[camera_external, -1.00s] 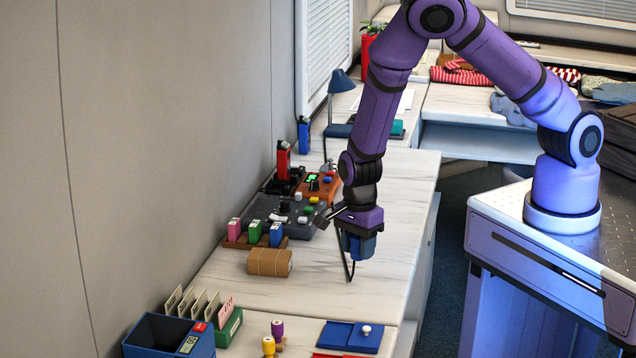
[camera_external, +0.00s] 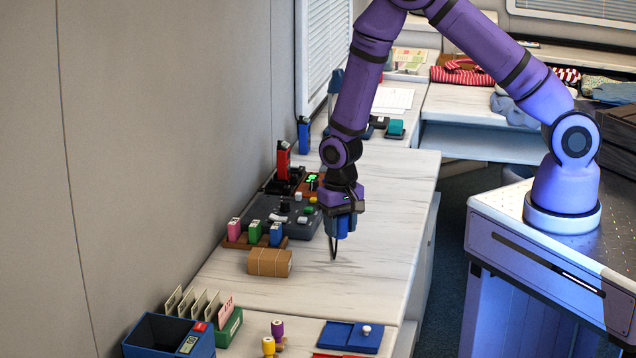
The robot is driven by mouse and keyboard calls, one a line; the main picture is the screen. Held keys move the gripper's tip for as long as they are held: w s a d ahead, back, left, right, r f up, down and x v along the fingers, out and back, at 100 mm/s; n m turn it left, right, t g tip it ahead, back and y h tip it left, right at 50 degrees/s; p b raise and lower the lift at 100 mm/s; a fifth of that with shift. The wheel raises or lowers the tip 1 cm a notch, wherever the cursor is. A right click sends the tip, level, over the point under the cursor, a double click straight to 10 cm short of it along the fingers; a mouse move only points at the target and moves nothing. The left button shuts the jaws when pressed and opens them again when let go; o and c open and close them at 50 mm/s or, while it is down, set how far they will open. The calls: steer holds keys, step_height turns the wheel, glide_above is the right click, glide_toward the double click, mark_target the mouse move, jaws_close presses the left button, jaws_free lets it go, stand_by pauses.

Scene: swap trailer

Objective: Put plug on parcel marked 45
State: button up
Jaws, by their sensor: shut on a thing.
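My gripper (camera_external: 335,238) points down over the pale bench, above and to the right of the brown parcel (camera_external: 270,263). It is shut on a small blue thing (camera_external: 345,226), which may be the plug; the jaws partly hide it and its shape is unclear. A thin dark piece hangs below the jaws. The parcel lies flat on the bench, and no number can be read on it from here. My gripper is apart from the parcel, and the parcel's top looks clear.
Behind the parcel, pink, green and blue blocks stand in a wooden rack (camera_external: 240,242). A grey control box (camera_external: 285,212) stands beyond it. In front are a blue bin (camera_external: 150,340), a green card holder (camera_external: 230,328) and a blue tray (camera_external: 345,336). Bench right of the parcel is clear.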

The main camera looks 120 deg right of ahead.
steer(key=shift+w+d, duration=0.25)
steer(key=shift+d, duration=0.1)
glide_above(270, 254)
steer(key=shift+f, duration=2.45)
steer(key=shift+f, duration=0.15)
steer(key=o, duration=0.9)
